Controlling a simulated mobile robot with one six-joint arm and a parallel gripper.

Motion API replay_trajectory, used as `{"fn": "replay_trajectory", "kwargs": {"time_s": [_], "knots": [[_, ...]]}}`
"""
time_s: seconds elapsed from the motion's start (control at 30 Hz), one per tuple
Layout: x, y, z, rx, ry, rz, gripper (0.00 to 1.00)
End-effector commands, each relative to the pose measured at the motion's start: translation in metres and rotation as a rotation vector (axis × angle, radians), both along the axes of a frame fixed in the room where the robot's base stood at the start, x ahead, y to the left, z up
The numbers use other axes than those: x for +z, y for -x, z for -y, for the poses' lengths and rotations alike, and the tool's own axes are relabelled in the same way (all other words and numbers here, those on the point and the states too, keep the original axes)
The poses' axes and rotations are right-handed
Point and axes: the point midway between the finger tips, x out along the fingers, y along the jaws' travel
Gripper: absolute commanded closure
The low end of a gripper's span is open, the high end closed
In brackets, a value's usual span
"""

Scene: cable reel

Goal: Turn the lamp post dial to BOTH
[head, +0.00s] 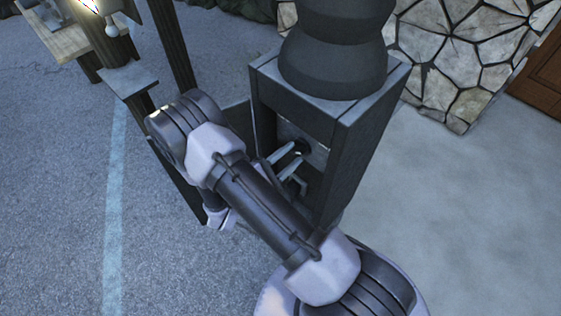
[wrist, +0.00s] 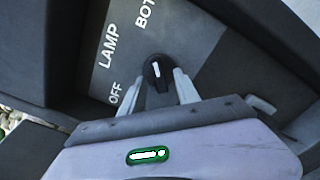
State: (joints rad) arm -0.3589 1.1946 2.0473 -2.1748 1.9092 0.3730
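The dial (wrist: 158,73) is a round black knob with a white mark on a grey plate lettered OFF (wrist: 115,93), LAMP (wrist: 108,46) and BOT (wrist: 146,12), the last word cut off by the frame edge. The white mark points up and slightly left in the wrist view, toward the BOT lettering. My gripper (wrist: 159,77) has one finger on each side of the dial. In the head view my gripper (head: 298,165) reaches inside the post's dark box, its fingers apart, near the dial (head: 302,147). Contact with the knob is unclear.
The dark lamp post base (head: 362,130) has side posts framing the opening around my gripper. An open panel (head: 238,120) stands at its left. A wooden stand (head: 130,80) is at upper left, a stone wall (head: 460,60) behind.

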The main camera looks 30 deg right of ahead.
Motion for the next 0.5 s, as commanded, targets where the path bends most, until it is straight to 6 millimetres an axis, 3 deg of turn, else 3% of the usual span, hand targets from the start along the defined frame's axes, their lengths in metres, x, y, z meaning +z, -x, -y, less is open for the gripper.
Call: {"fn": "replay_trajectory", "kwargs": {"time_s": [0.13, 0.3, 0.5], "knots": [[0.003, 0.009, -0.029, 0.007, 0.001, 0.0, 0.62], [0.004, 0.03, -0.085, 0.009, -0.001, 0.0, 0.62], [0.002, 0.05, -0.137, 0.004, -0.001, 0.001, 0.62]]}}
